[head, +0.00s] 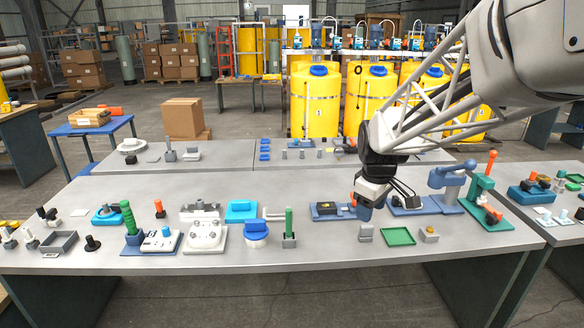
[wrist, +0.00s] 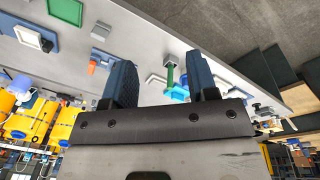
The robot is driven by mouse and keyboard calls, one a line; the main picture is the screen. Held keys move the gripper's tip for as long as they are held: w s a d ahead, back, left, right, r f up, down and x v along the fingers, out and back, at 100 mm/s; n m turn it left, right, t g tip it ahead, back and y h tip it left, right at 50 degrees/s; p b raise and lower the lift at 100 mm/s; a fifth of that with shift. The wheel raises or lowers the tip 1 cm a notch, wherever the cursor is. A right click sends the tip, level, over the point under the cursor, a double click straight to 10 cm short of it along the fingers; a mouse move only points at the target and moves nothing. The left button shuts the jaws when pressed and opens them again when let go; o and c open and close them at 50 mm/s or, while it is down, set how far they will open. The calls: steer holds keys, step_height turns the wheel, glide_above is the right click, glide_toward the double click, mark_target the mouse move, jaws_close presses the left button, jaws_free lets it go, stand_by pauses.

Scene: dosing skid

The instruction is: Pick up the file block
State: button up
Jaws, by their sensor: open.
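I cannot tell for certain which thing is the file block. A small grey block (head: 366,233) stands near the front edge of the table, left of a green tray (head: 398,236), and looks like a possible one. A small block with a yellowish top (head: 429,235) stands right of that tray. My gripper (head: 367,207) hangs above the table, just behind and above the grey block, apart from it. In the wrist view my two dark blue fingers (wrist: 161,82) are spread with nothing between them. A grey block (wrist: 101,30) shows there left of the fingers.
A green post on a grey base (head: 289,230) and a blue round-topped item (head: 256,230) stand left of my gripper. A blue-based fixture (head: 330,210) is close behind it. A green stand with an orange top (head: 485,195) rises at right. Bare table (head: 330,250) lies along the front.

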steer(key=w+d+f+n, duration=0.3)
steer(key=w+f, duration=0.2)
steer(key=w, duration=0.3)
steer(key=w+d+f+n, duration=0.2)
steer(key=w+f, duration=0.3)
steer(key=w, duration=0.3)
steer(key=n+g, duration=0.1)
steer(key=n, duration=0.3)
glide_above(367, 226)
steer(key=f, duration=1.1)
steer(key=shift+s+a+f, duration=0.15)
steer(key=shift+s+f, duration=0.05)
steer(key=shift+s, duration=0.05)
steer(key=shift+w+f+n, duration=0.25)
steer(key=shift+n, duration=0.05)
steer(key=shift+f, duration=0.1)
steer(key=shift+f, duration=1.2)
steer(key=shift+f, duration=0.1)
steer(key=shift+d+f, duration=0.2)
steer(key=shift+f, duration=2.3)
